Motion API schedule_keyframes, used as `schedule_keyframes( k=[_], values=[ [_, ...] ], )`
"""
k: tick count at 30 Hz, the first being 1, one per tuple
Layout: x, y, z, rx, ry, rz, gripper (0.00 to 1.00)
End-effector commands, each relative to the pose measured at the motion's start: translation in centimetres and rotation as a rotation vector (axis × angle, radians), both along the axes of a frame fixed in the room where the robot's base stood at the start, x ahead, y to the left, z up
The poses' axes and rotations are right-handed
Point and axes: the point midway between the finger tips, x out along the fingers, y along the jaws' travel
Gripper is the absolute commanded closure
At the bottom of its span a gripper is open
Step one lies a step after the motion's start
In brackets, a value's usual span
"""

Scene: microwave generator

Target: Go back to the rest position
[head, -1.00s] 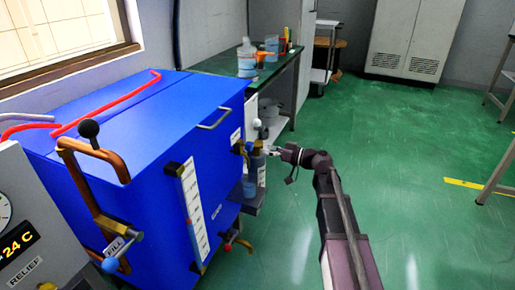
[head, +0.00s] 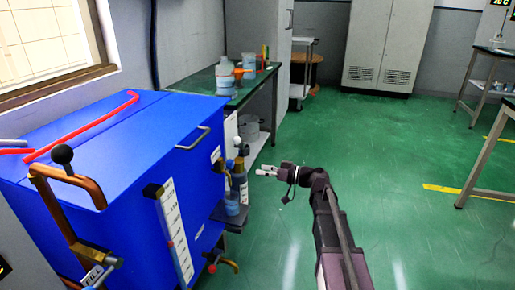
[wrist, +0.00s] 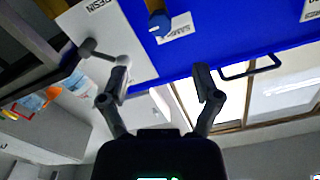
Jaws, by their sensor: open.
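My gripper (head: 268,170) is at the end of my arm, to the right of the blue machine (head: 105,150), with a gap of floor between them. In the wrist view my gripper (wrist: 160,95) shows its two fingers spread apart with nothing between them. The wrist picture is tilted, with the blue machine's face (wrist: 235,40) and its handle (wrist: 250,67) beyond the fingers. In the head view a small valve with a dark bottle-like body (head: 239,175) stands at the machine's right side, left of the fingertips.
A workbench (head: 235,93) with several containers stands behind the machine. A shelf cart (head: 300,75) and a grey cabinet (head: 387,45) are at the back. A table (head: 490,150) is at the right. The green floor (head: 380,145) between is clear.

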Motion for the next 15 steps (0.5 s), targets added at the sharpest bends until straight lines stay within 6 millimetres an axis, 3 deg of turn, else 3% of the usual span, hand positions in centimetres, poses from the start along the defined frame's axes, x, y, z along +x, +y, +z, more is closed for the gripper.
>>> schedule_keyframes(
  k=[8,15],
  values=[
    [-2.4,0.8,-2.1,-0.113,0.13,0.025,0.19],
    [-6.4,0.9,-6.0,-0.322,0.364,0.022,0.19]
  ],
)
